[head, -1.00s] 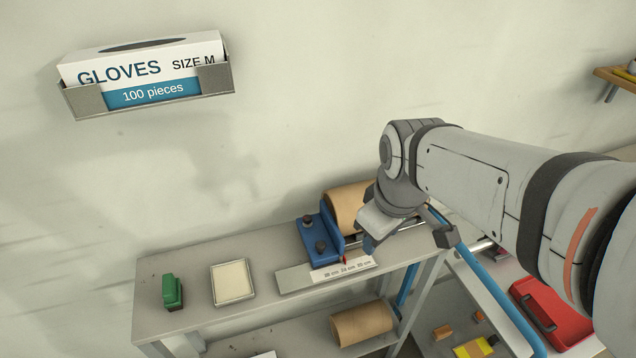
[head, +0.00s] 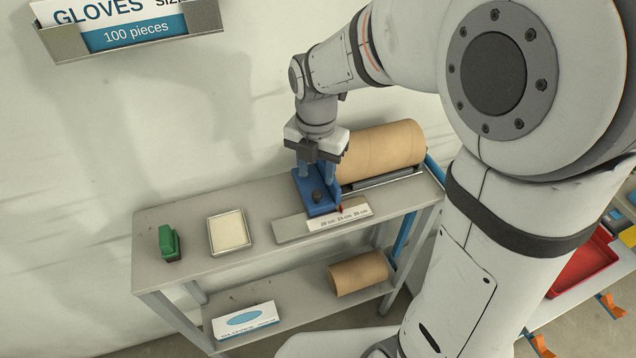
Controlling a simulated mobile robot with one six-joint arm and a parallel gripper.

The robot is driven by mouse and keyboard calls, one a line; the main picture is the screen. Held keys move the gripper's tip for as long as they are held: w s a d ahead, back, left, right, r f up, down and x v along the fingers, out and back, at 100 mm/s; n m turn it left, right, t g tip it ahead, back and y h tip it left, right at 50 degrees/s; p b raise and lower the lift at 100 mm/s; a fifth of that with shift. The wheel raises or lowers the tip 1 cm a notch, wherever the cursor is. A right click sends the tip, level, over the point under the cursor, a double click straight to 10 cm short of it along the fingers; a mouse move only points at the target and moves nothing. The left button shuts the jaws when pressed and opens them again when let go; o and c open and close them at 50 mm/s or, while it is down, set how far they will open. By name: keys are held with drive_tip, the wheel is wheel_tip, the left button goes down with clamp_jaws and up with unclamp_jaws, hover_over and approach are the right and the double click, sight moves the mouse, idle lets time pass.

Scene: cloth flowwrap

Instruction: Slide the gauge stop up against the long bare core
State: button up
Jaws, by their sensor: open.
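The gauge stop (head: 311,203) is a blue block with dark knobs, standing on a shelf top by a printed scale. A red pointer (head: 341,209) sits at its right side. The long bare core (head: 385,152) is a brown tube lying to the right of the stop and behind it. My gripper (head: 318,178) points down at the rear part of the stop, its fingers apart. One knob shows in front of the fingers; the rear knob is hidden. The gripper hides the core's left end, so I cannot tell whether stop and core touch.
A scale strip (head: 338,219) lies in front of the stop. A shallow tray (head: 229,233) and a green object (head: 168,242) stand on the shelf top (head: 190,265) to the left. A shorter brown core (head: 358,273) and a glove box (head: 244,319) lie on the lower shelf.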

sight(315, 193)
wheel_tip(315, 193, down, 6)
drive_tip(key=shift+f, duration=0.15)
drive_tip(key=shift+c, duration=0.2)
drive_tip(key=c, duration=0.7)
drive_tip(key=shift+a, duration=0.15)
drive_tip(key=o, duration=0.7)
